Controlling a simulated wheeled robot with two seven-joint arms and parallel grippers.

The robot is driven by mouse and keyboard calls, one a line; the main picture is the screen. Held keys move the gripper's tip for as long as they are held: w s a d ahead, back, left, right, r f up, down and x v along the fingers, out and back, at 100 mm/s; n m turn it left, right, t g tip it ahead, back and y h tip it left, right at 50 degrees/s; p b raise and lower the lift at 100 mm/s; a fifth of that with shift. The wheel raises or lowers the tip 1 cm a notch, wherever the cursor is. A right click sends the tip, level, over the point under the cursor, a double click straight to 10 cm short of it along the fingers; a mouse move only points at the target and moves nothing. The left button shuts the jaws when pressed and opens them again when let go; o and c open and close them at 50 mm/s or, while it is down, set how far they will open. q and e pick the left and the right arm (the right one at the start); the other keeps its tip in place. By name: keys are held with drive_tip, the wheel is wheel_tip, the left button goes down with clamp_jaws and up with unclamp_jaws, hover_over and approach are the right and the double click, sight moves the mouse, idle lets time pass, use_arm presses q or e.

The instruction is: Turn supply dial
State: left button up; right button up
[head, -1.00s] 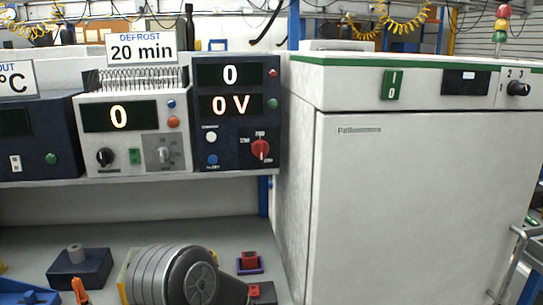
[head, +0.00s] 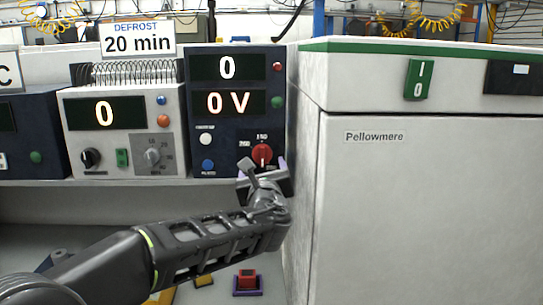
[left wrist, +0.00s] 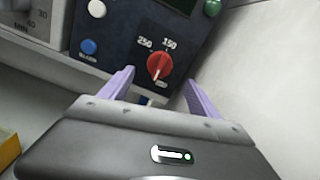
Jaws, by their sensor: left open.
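The supply dial (head: 262,155) is a red round knob with a white pointer, low on the right of the dark blue supply unit (head: 207,130). The unit's displays read 0 and 0 V. In the left wrist view the red dial (left wrist: 160,66) sits just beyond my left fingertips, with marks 250 and 150 above it and the pointer aimed downward. My left gripper (head: 262,172) is just below and in front of the dial; its purple fingers (left wrist: 160,82) are open and spread either side of the dial's line, with nothing between them. My right gripper is not in view.
A beige defrost unit (head: 120,140) with a coil on top stands left of the supply unit. A large white cabinet (head: 420,210) stands close on the right. A red block (head: 246,280) in a purple tray lies on the lower surface.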

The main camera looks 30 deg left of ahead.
sight(262, 159)
use_arm(q)
drive_tip(key=p+x, duration=0.1)
drive_tip(key=x, duration=0.5)
drive_tip(key=shift+w+a, duration=0.15)
drive_tip(key=shift+w+a+f+p, duration=0.15)
drive_tip(key=shift+w+a+p, duration=0.2)
drive_tip(key=shift+w, duration=0.2)
drive_tip(key=shift+c, duration=0.4)
drive_tip(key=c, duration=1.3)
